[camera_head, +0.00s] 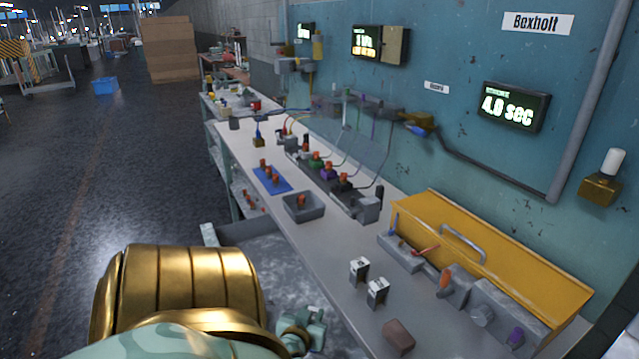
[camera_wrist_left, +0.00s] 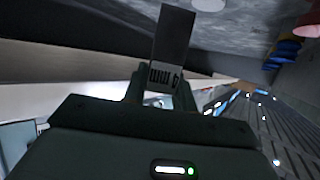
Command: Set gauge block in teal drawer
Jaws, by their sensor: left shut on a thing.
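The gauge block (camera_wrist_left: 172,48), a dark flat plate marked "4 mm", stands up between the fingers of my left gripper (camera_wrist_left: 158,92) in the left wrist view. That gripper is shut on it. In the head view my left gripper (camera_head: 306,328) is at the lower middle, over or beside a grey mottled surface, and the block is hard to make out there. The grey surface looks like the inside of an open drawer (camera_head: 275,262) below the bench's front edge. My right gripper is out of view.
The long bench (camera_head: 325,245) carries two small metal blocks (camera_head: 377,291), a brown block (camera_head: 398,336), a grey tray (camera_head: 303,207) and a blue mat (camera_head: 271,180).

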